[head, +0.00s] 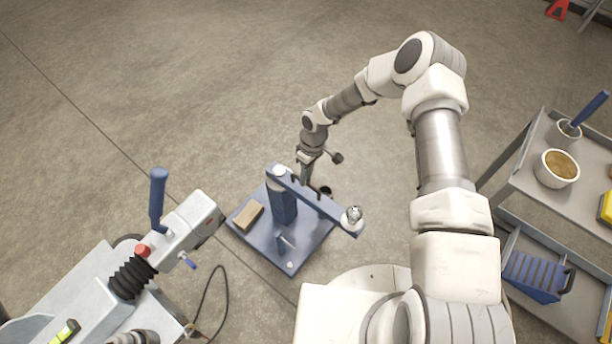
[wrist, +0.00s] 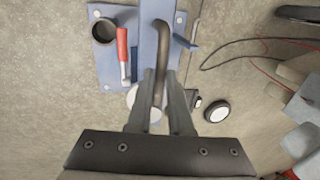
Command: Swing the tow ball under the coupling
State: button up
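The tow ball (head: 353,213) is a shiny metal ball on the free end of a blue swing arm (head: 328,206). The arm sits on a blue post (head: 284,204) with a pale pivot cap (head: 280,171). The coupling (head: 206,212) is the grey head at the front of the trailer drawbar, left of the post. The ball is on the right side of the post, well apart from it. In the wrist view a dark bent handle (wrist: 165,38) runs above the blue arm (wrist: 149,50). My gripper (wrist: 161,75) has its fingers closed around this handle.
The blue base plate (head: 308,243) holds a wooden block (head: 248,215) and a short peg (head: 285,243). The coupling has an upright blue lever (head: 157,200) and a red button (head: 143,251). A cable (head: 224,290) lies on the floor. A grey cart (head: 530,170) stands at right.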

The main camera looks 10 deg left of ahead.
grip_shut()
dwell(1.0)
jog(key=shift+s+a+m, duration=0.5)
jog(key=shift+s+m, duration=0.25)
jog(key=shift+m, duration=0.15)
jog(key=s+a+m+t+y+b, duration=0.1)
jog(key=s+a+m+t+b, duration=0.1)
jog(key=a+m, duration=1.2)
jog(key=shift+s+m+t, duration=0.55)
jog(key=shift+m+t, duration=0.05)
jog(key=shift+m, duration=0.6)
jog(key=shift+a, duration=0.1)
